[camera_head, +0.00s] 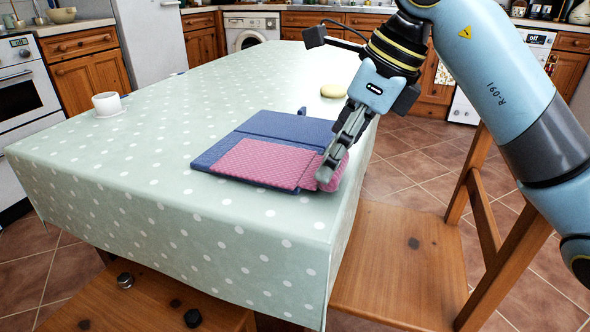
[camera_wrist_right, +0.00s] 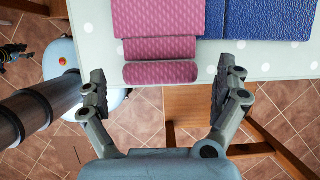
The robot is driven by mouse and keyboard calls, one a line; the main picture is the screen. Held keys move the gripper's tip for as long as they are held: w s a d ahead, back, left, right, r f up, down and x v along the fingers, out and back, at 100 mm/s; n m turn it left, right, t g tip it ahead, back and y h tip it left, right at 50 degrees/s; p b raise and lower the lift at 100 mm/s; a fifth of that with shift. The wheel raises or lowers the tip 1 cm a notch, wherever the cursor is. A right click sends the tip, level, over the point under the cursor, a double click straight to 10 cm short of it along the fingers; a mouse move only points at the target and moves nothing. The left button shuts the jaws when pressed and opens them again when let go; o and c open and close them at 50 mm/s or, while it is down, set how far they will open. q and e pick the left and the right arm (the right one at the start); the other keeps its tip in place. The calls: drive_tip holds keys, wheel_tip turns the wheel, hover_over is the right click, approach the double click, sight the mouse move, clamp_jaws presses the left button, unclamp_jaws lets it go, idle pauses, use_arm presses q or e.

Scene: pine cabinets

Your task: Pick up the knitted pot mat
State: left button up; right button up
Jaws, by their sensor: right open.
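A pink, diamond-textured mat (camera_head: 255,163) lies on a dark blue mat (camera_head: 270,126) near the right edge of the table; I take the pink one as the pot mat. Its end by the table edge is a thick roll or fold (camera_wrist_right: 160,72), with flat pink layers (camera_wrist_right: 158,20) beyond it. The blue mat also shows in the right wrist view (camera_wrist_right: 258,18). My right gripper (camera_head: 328,178) is at this rolled end. In the right wrist view its fingers (camera_wrist_right: 159,84) are open, one to each side of the roll, with nothing gripped. My left gripper is out of view.
A pale round object (camera_head: 333,91) lies behind the mats. A white cup (camera_head: 106,103) stands at the table's left. The spotted tablecloth (camera_head: 150,170) is clear between. A wooden chair (camera_head: 400,255) stands close below the table's right edge.

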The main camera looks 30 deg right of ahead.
drive_tip(key=shift+x, duration=0.85)
drive_tip(key=shift+a+f, duration=0.1)
drive_tip(key=shift+f, duration=0.15)
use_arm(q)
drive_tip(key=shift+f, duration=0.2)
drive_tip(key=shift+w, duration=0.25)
use_arm(e)
drive_tip(key=c, duration=1)
drive_tip(key=shift+r, duration=0.2)
wheel_tip(320, 180, up, 4)
drive_tip(key=shift+w+p, duration=0.1)
drive_tip(key=shift+p, duration=0.5)
use_arm(q)
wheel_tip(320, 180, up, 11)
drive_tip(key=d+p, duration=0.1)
drive_tip(key=p, duration=1)
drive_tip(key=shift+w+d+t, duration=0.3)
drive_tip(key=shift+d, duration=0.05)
use_arm(e)
drive_tip(key=s+r, duration=0.2)
drive_tip(key=s, duration=0.2)
drive_tip(key=s+d+r, duration=0.1)
drive_tip(key=s+r, duration=0.1)
drive_tip(key=s, duration=0.1)
drive_tip(key=s+r, duration=0.2)
drive_tip(key=s, duration=0.2)
drive_tip(key=shift+s+d+r, duration=0.35)
drive_tip(key=shift+r, duration=0.05)
